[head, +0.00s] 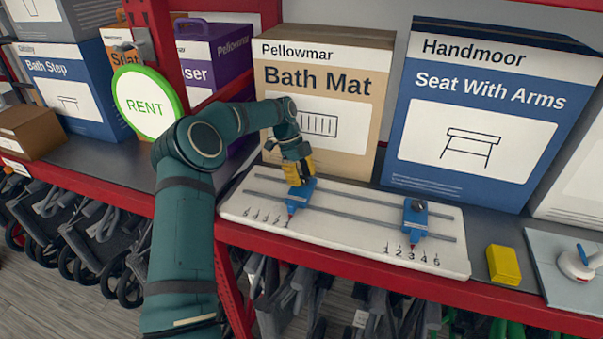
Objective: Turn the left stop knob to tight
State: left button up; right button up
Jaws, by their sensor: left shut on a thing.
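A white board (345,252) with two grey rails lies on the shelf, with number scales printed along its front. A blue left stop (296,194) sits on the rails near the 1 of the left scale, its red pointer facing the scale. A blue right stop (415,220) with a dark knob on top stands near the 3 of the right scale. My left gripper (298,178), with yellow fingers, reaches down from above and is shut on the left stop's knob. The fingers hide that knob, so its setting does not show. My right gripper is not in view.
A Bath Mat box (350,78) and a Seat With Arms box (480,100) stand close behind the board. A round RENT sign (146,103) is beside my left arm.

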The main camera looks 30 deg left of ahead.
pick_arm(q)
jog(key=shift+s+d+f+m+g, duration=0.1)
jog(key=shift+d+f+m+g, duration=0.15)
jog(key=shift+m, duration=0.25)
jog(key=o, duration=1.2)
jog(key=shift+a, duration=0.1)
jog(key=shift+o, duration=0.2)
jog(key=shift+r, duration=0.15)
jog(key=shift+a+r, duration=0.1)
jog(key=v, duration=1.1)
jog(key=shift+r, duration=0.4)
jog(key=shift+a, duration=0.1)
